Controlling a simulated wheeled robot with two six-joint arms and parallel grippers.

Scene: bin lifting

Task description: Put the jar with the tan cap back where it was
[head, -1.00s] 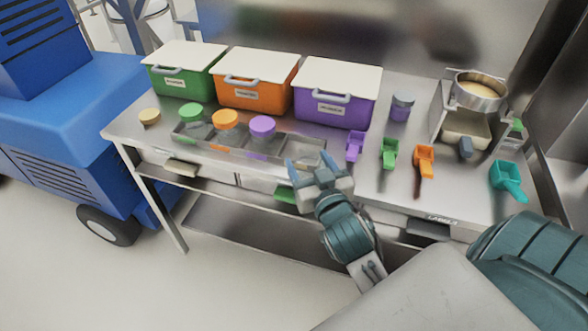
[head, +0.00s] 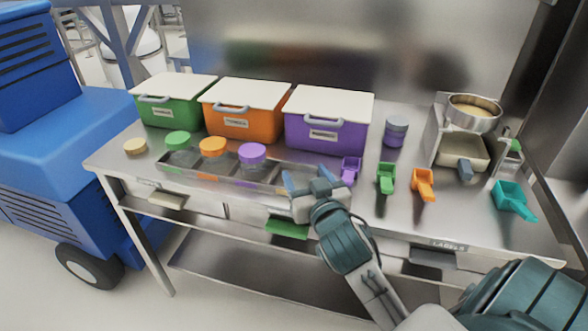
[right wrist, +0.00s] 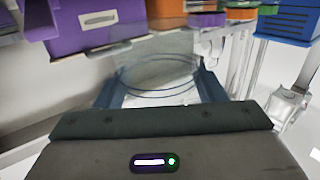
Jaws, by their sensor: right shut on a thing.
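My right gripper (head: 312,182) is over the front edge of the bench, at the right end of the grey tray (head: 178,177). It is shut on a clear, see-through jar (right wrist: 165,77), whose round outlines show between the fingers in the right wrist view. No cap can be made out on this jar. A tan cap (head: 135,146) lies on the bench left of the tray. Jars with a green cap (head: 178,139), an orange cap (head: 213,147) and a purple cap (head: 252,154) stand in the tray. The tray's right end is partly hidden by the gripper. My left gripper is not in view.
Green (head: 172,108), orange (head: 240,123) and purple (head: 320,134) lidded bins stand behind the tray. Purple (head: 350,172), green (head: 386,180), orange (head: 423,186) and teal (head: 510,198) scoops lie to the right. A scale with a bowl (head: 473,118) stands at back right.

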